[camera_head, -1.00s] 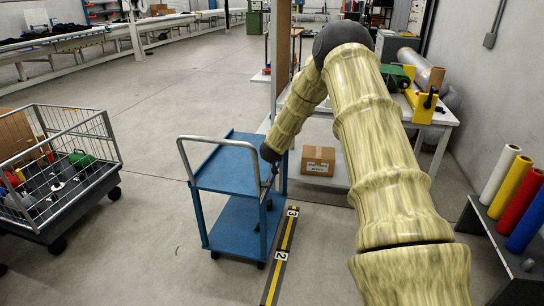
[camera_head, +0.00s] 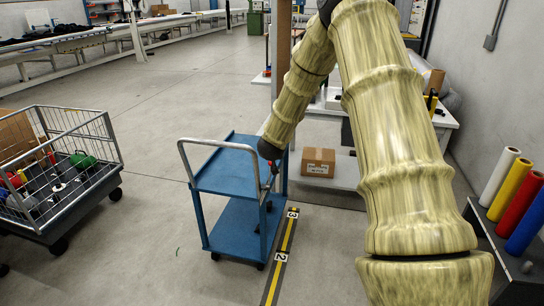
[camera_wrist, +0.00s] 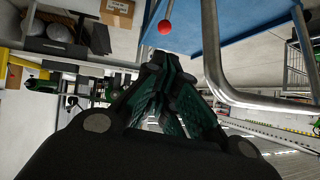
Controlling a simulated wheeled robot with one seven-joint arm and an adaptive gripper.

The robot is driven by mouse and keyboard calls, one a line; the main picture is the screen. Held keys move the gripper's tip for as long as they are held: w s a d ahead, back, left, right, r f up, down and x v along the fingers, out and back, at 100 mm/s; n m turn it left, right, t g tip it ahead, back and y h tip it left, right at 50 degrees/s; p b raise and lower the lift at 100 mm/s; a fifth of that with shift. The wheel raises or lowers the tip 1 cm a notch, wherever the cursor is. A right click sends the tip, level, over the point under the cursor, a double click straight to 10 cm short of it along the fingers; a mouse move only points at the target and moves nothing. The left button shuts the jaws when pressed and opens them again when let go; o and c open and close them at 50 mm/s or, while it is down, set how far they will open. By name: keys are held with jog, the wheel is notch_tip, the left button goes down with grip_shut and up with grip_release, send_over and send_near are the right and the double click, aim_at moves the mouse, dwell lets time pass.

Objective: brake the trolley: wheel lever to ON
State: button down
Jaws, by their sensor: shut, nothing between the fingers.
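The blue trolley (camera_head: 228,168) with two shelves and a grey tube handle stands on the floor beside a yellow-black tape strip. Its blue edge also fills the top of the wrist view (camera_wrist: 238,18). My gripper (camera_head: 269,184) points down at the trolley's right side; in the wrist view its dark green fingers (camera_wrist: 172,68) are together and hold nothing. A small red ball (camera_wrist: 165,27) shows just beyond the fingertips, apart from them, by the blue trolley part. It may be the lever's knob; I cannot tell the lever's ON or OFF position. The wheels are small in the head view.
A wire cart (camera_head: 62,170) stands at the left. A cardboard box (camera_head: 318,161) sits on a low shelf behind the trolley. Coloured rolls (camera_head: 511,184) stand on a rack at the right. The floor left of the trolley is clear.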

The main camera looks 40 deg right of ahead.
jog(key=shift+s+a+r, duration=0.2)
jog(key=shift+s+r, duration=0.15)
jog(key=shift+s, duration=0.05)
jog(key=shift+a, duration=0.1)
dwell(0.3)
jog(key=s+a+f+n+g+y, duration=0.2)
jog(key=s+a+f+n, duration=0.1)
jog(key=s+a+f, duration=0.85)
jog(key=s+a+f+n+g+y, duration=0.1)
jog(key=s+a+f+n+y, duration=0.15)
jog(key=s+a+f, duration=0.85)
jog(key=s+a+f+n+g, duration=0.1)
jog(key=s+a+f, duration=0.3)
jog(key=s, duration=0.4)
jog(key=s+a+f+n+g+y, duration=0.1)
jog(key=s+a+f+g, duration=0.1)
jog(key=s+a+f, duration=0.3)
jog(key=s+a+f+n+g+y, duration=0.1)
jog(key=s+a+f, duration=0.3)
jog(key=s, duration=0.9)
jog(key=a+g, duration=0.1)
jog(key=a, duration=0.2)
jog(key=shift+s+a+f+n, duration=0.15)
jog(key=shift+s+f+n, duration=0.1)
jog(key=shift+n, duration=0.1)
jog(key=shift+y, duration=0.25)
